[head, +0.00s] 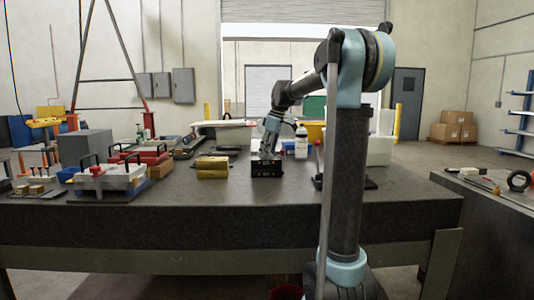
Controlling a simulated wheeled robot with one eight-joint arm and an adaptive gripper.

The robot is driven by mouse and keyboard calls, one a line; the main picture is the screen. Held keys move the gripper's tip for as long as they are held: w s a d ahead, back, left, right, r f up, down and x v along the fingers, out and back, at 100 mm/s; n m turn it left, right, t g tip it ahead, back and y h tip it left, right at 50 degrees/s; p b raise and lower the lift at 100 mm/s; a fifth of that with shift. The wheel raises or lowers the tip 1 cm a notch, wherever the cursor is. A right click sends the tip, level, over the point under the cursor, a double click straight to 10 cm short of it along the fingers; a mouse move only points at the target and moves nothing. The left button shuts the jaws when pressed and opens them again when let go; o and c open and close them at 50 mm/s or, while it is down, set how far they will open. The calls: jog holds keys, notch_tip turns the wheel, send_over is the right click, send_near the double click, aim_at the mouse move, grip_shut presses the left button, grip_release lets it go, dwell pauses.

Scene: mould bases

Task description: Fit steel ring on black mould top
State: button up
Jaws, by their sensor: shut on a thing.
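The black mould (266,169) is a dark block standing on the dark bench, near the middle of the view, with small light marks on its front face. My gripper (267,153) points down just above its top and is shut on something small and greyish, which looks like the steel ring. The ring's outline is too small to make out and is partly hidden by the fingers. I cannot tell whether it touches the mould's top.
A yellow block (212,168) stands left of the black mould. White and red mould parts (110,177) and a grey block (85,146) are farther left. A white bottle (301,142) stands behind right. The bench front (230,205) is clear.

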jog(key=o, duration=1.3)
